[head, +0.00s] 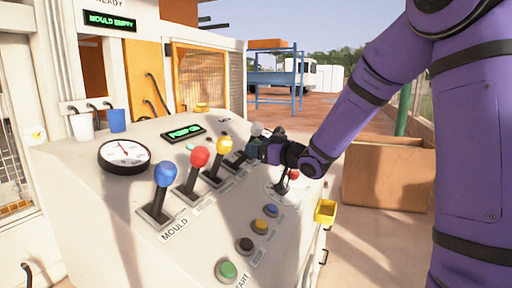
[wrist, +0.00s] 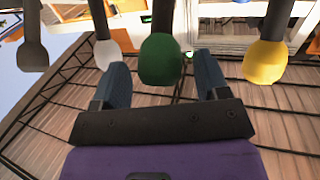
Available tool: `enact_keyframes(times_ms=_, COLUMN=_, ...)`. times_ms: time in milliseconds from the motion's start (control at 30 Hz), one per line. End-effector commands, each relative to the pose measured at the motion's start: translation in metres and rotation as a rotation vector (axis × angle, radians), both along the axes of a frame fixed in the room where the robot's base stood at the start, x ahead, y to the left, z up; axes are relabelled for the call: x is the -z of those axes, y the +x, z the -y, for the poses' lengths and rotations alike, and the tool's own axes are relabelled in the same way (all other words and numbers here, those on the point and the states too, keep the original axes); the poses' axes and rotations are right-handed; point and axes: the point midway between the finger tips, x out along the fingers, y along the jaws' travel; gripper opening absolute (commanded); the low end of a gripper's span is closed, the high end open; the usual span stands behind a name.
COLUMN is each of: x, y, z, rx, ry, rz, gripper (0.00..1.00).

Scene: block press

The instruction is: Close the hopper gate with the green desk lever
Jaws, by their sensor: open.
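The green desk lever's knob (wrist: 160,58) shows in the wrist view between my two fingertips, with a gap on each side. In the head view I cannot make out the green knob; my gripper covers that part of the lever row. My gripper (head: 259,150) is open at the far part of the row, and its blue-grey fingers also show in the wrist view (wrist: 163,82). Whether the knob lies fully between the fingers in depth is hard to tell. I cannot identify the hopper gate in either view.
The white desk (head: 110,200) carries blue (head: 165,174), red (head: 200,157) and yellow (head: 224,146) levers. A white knob (wrist: 107,54) and the yellow one flank the green closely. Push buttons (head: 227,270) line the front. A wooden crate (head: 385,180) stands right.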

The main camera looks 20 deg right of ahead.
Motion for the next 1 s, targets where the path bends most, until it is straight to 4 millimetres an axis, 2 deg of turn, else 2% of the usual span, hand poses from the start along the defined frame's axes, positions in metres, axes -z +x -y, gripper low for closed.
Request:
enact_keyframes(times_ms=200, x=0.0, y=0.014, z=-0.008, rx=0.0, ry=0.002, rz=0.0, gripper=0.68)
enact_keyframes(times_ms=500, x=0.0, y=0.015, z=-0.008, rx=0.001, ry=0.001, rz=0.0, gripper=0.68)
enact_keyframes(times_ms=800, x=0.0, y=0.015, z=-0.008, rx=0.001, ry=0.0, rz=0.0, gripper=0.01)
enact_keyframes(times_ms=1000, x=-0.005, y=0.018, z=-0.012, rx=-0.004, ry=-0.027, rz=-0.023, gripper=0.01)
